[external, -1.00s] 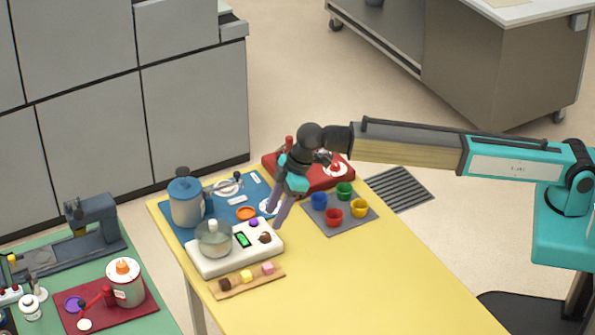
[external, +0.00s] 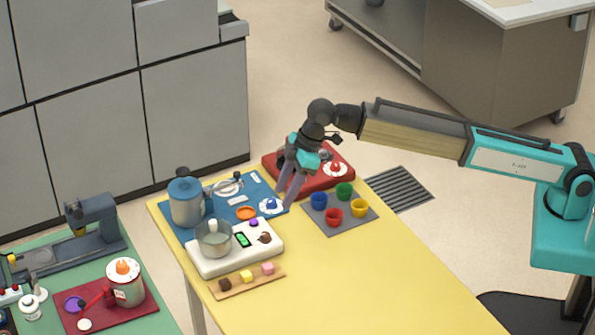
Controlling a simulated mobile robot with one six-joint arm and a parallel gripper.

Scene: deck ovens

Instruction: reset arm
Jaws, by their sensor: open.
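My gripper (external: 288,200) hangs from my teal and dark arm over the yellow table, fingers pointing down. Its fingers are apart and nothing shows between them. It is above the gap between the blue mat (external: 200,228) and the grey mat with small cups (external: 335,228). A blue knob on a white disc (external: 271,206) lies on the blue mat just left of the fingertips. The exact height of the fingertips above the table cannot be told.
On the table are a blue-grey pot (external: 187,204), a white device with a glass bowl (external: 214,240), a red box (external: 335,178) behind my gripper, and a wooden strip (external: 232,283) with small blocks. The table's near right (external: 380,290) is clear. A green table (external: 60,275) stands left.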

